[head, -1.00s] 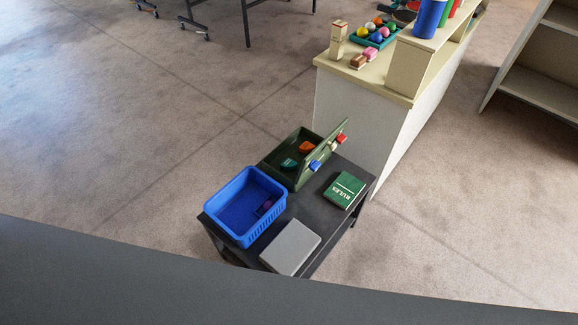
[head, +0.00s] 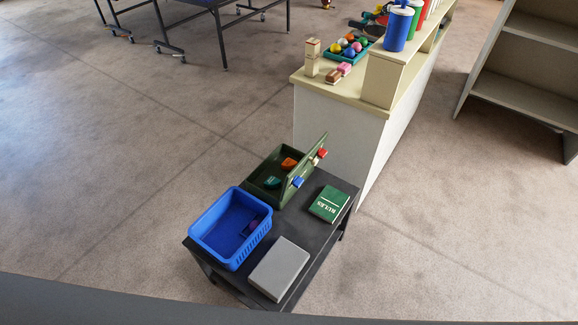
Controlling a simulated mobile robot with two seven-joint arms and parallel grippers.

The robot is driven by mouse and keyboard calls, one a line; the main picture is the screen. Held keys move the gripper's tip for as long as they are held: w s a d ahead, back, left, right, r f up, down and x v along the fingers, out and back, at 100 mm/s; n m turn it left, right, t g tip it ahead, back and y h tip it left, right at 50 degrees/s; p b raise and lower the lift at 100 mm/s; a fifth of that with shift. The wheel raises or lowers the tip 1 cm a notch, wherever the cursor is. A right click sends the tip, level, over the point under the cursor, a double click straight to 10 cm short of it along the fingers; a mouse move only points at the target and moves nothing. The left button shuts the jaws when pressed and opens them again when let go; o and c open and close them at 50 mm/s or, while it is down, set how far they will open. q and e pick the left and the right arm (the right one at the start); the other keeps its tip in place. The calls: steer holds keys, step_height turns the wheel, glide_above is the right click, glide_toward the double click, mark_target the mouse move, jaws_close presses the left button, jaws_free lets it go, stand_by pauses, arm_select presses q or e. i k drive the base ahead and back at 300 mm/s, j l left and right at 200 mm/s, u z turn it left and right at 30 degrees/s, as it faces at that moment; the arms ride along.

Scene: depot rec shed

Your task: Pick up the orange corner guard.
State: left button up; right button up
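An orange piece (head: 289,163), which looks like the corner guard, lies inside an open dark green box (head: 261,195) on a low dark table (head: 309,235). A teal piece (head: 272,182) lies beside it in the box. The box's lid (head: 309,165) stands raised on the right side, with a red, a cream and a blue piece along it. Neither of my grippers shows in the head view.
A blue basket (head: 208,239) with a small dark purple item, a grey box (head: 279,269) and a green rules book (head: 329,204) share the table. A cream-topped counter (head: 300,78) stands close behind at the right. Carpet (head: 120,160) is clear to the left.

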mark_target(289, 164)
steer(key=k, duration=0.45)
steer(key=k+u, duration=0.2)
steer(key=u, duration=1.05)
steer(key=i+l, duration=0.1)
steer(key=l, duration=0.45)
steer(key=i+l, duration=0.1)
steer(key=l, duration=0.45)
steer(key=i+l, duration=0.1)
steer(key=l, duration=0.45)
steer(key=i+l, duration=0.1)
steer(key=l, duration=0.45)
steer(key=i+l, duration=0.15)
steer(key=l, duration=0.35)
steer(key=i+l, duration=0.1)
steer(key=l, duration=0.45)
